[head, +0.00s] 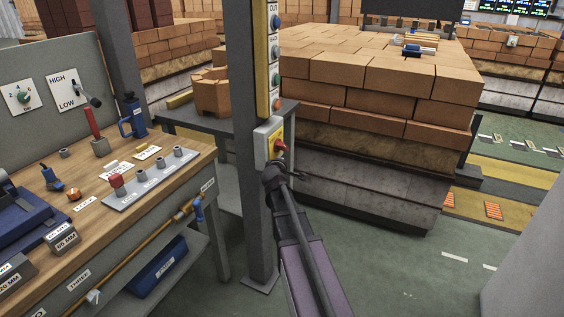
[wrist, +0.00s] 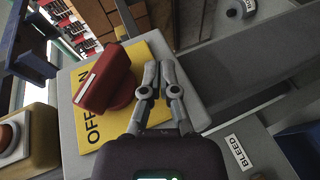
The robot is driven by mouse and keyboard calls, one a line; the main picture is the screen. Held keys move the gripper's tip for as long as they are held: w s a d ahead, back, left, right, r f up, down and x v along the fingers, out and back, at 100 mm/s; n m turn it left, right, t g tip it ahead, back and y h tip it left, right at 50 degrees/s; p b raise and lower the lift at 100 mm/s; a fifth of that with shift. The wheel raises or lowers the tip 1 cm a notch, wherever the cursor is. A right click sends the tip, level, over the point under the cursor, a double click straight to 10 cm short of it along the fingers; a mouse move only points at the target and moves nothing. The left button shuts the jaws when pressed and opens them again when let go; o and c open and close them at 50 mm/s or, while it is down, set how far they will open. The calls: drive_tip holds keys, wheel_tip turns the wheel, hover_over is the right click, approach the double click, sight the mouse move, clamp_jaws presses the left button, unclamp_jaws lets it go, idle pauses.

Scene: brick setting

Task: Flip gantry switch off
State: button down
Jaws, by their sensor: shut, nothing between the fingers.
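The gantry switch is a red knob (head: 280,147) on a yellow plate (head: 267,142), on a grey box fixed to the grey post. In the wrist view the red knob (wrist: 112,75) is at left of centre, with a white line along its face. The yellow plate (wrist: 155,45) carries OFF lettering at its lower left and ON lettering partly hidden by the knob. My gripper (head: 277,172) is just below the switch box in the head view. In the wrist view my gripper (wrist: 159,74) is shut and empty, just right of the knob; whether it touches is unclear.
A column of round buttons (head: 276,76) runs up the post above the switch. A workbench (head: 190,165) with tools and a HIGH/LOW lever panel (head: 68,90) stands left. A brick stack (head: 375,100) stands behind right. A BLEED label (wrist: 238,150) shows at lower right in the wrist view.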

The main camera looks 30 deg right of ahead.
drive_tip(key=s+a+f+b, duration=0.3)
drive_tip(key=s+a, duration=0.3)
drive_tip(key=s, duration=0.2)
drive_tip(key=shift+s+a+f, duration=0.2)
drive_tip(key=shift+s+f, duration=0.2)
drive_tip(key=shift+f, duration=0.1)
drive_tip(key=s+a+f+m+g+y, duration=0.4)
drive_tip(key=s+a+f+m+g, duration=0.15)
drive_tip(key=s+a, duration=0.35)
drive_tip(key=s+a+f+m+g+y, duration=0.4)
drive_tip(key=s+a+f+g, duration=0.3)
drive_tip(key=s+a, duration=0.25)
wheel_tip(320, 180, up, 24)
drive_tip(key=p, duration=2.4)
drive_tip(key=shift+d+r, duration=0.25)
drive_tip(key=shift+d, duration=0.1)
